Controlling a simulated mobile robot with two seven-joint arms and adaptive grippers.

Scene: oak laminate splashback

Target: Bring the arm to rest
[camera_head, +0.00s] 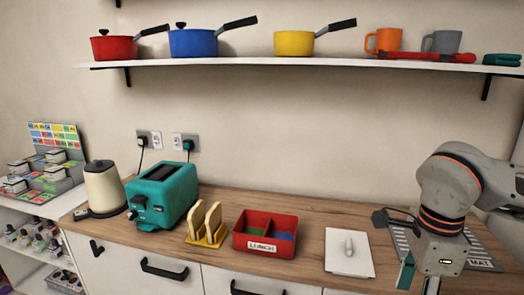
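My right arm comes in from the right edge, grey with orange bands, and bends down over the right part of the counter. My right gripper (420,279) points down at the bottom edge, in front of the counter's right end. A teal piece shows at its left side and a grey piece beside it. The lower part is cut off by the frame, so I cannot tell whether it is open or shut. My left gripper is not in view.
On the wooden counter (325,210) stand a cream kettle (104,188), a teal toaster (165,195), a toast rack (205,225), a red lunch box (268,222) and a white board (349,263). A grey mat (478,252) lies behind my gripper. A shelf (220,66) holds pans and mugs.

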